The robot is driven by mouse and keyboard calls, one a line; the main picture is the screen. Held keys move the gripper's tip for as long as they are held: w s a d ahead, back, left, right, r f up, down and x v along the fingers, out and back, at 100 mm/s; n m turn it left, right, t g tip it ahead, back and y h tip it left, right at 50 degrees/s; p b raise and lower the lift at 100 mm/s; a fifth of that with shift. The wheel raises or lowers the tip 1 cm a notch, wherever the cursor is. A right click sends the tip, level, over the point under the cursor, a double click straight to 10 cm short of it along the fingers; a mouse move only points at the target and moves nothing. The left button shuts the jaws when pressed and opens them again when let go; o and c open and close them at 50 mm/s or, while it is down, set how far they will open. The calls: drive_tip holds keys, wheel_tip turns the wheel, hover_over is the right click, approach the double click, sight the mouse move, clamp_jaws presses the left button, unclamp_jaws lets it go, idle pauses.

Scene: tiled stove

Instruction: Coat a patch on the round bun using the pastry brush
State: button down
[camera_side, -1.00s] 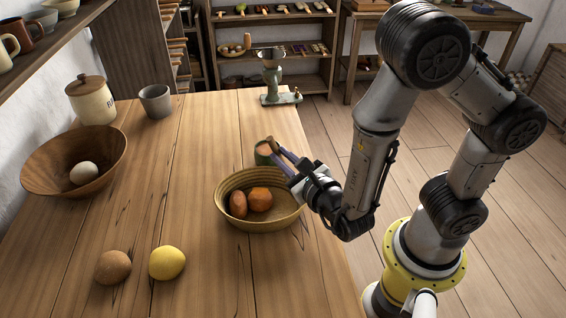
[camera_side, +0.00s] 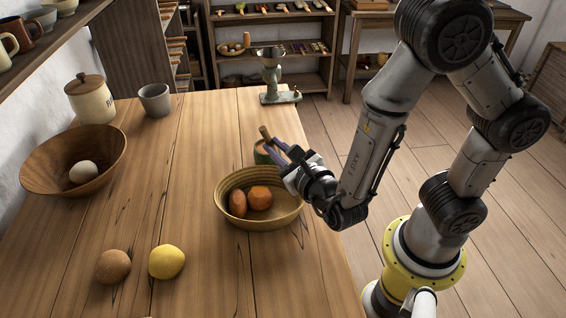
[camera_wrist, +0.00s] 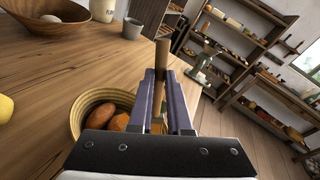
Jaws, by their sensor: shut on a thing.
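My gripper (camera_side: 275,147) is shut on the wooden handle of the pastry brush (camera_side: 265,132), at the green cup (camera_side: 261,158) behind the wicker basket. The handle rises above the fingers; it also shows between them in the wrist view (camera_wrist: 162,55). The brush's bristles are hidden, and I cannot tell whether they are inside the cup. The round brown bun (camera_side: 113,267) lies on the table at the front left, well away from my gripper, beside a yellow lemon-like thing (camera_side: 167,262).
The wicker basket (camera_side: 233,217) holds a brown and an orange thing, close to my gripper. A wooden bowl (camera_side: 40,165) with a pale round thing, a lidded jar (camera_side: 92,103) and a grey cup (camera_side: 155,101) stand at the left. A scale-like device (camera_side: 273,75) stands at the back. The table's middle is clear.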

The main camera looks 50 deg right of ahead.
drive_tip(key=w+a+r, duration=0.2)
drive_tip(key=w+r, duration=0.2)
drive_tip(key=r, duration=0.1)
drive_tip(key=shift+d+f, duration=0.1)
drive_tip(key=shift+f, duration=2.3)
drive_tip(key=shift+w+a+f, duration=1.55)
drive_tip(key=shift+w+f, duration=1.05)
drive_tip(key=shift+f, duration=1.45)
drive_tip(key=shift+s+d, duration=1.55)
drive_tip(key=shift+s, duration=1.05)
wheel_tip(320, 180, up, 9)
